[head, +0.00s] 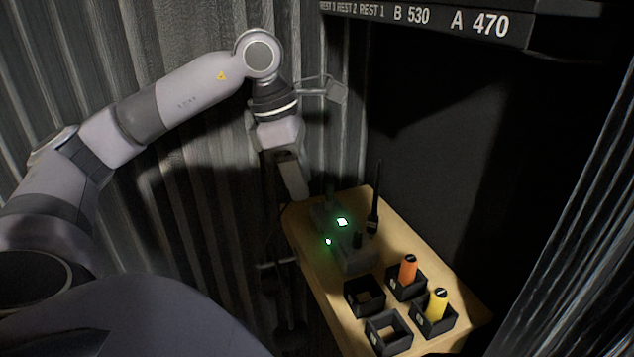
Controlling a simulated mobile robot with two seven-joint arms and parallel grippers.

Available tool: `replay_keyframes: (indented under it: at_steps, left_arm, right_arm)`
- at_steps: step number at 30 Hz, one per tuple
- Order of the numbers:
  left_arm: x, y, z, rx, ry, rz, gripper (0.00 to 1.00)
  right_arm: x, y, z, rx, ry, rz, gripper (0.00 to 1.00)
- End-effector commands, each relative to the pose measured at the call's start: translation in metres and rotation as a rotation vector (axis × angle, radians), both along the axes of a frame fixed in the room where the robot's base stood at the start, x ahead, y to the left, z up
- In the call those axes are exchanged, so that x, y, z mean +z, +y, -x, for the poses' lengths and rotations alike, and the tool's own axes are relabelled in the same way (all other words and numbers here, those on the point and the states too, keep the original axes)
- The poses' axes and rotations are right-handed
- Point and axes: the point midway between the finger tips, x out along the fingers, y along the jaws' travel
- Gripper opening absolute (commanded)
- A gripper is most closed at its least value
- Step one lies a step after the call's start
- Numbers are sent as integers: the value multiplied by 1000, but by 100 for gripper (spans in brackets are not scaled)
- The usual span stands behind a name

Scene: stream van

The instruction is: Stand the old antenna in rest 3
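A dark box device (346,258) with green lights sits on the wooden shelf. A thin black antenna (375,205) stands upright at its far right side, and a short dark stub (357,240) stands near its front. Which one is the old antenna I cannot tell. My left gripper (297,190) points down at the shelf's far left edge, beside the device; its fingers overlap, so its opening is unclear. My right gripper is not in view.
An orange cylinder (408,268) and a yellow cylinder (437,304) stand in two more black holders at the right. A sign (440,18) overhead reads rest labels, B 530 and A 470. Corrugated walls (180,40) stand close at left and right. The wooden shelf (462,313) is narrow.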

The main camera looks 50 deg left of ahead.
Motion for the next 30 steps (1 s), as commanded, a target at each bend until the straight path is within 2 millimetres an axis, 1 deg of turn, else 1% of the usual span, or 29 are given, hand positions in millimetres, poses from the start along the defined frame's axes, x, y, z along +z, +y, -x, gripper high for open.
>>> replay_keyframes:
  at_steps: [2, 5, 9, 12, 15, 18, 21, 23, 26, 30]
  left_arm:
    - [0, -15, -3, -108, 9, -41, 40]
    - [-4, -45, -7, -333, 18, -140, 40]
    - [-8, -94, -10, -738, 21, -326, 40]
    - [-6, -126, -9, -1008, 16, -460, 40]
    - [-2, -150, -7, -1225, 7, -574, 40]
    - [0, -166, -5, -1371, 1, -658, 40]
    - [1, -174, -4, -1449, -2, -703, 40]
    - [1, -174, -6, -1467, -1, -713, 40]
    - [1, -163, -16, -1466, 3, -716, 40]
    - [1, -145, -34, -1464, 3, -714, 40]
  right_arm:
    - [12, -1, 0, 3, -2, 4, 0]
    - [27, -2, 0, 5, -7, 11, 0]
    - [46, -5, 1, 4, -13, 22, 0]
    - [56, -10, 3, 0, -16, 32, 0]
    - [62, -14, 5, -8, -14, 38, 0]
    - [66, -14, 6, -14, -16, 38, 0]
    - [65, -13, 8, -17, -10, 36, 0]
    - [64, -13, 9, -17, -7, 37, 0]
    - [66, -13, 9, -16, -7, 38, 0]
    - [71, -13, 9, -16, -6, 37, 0]
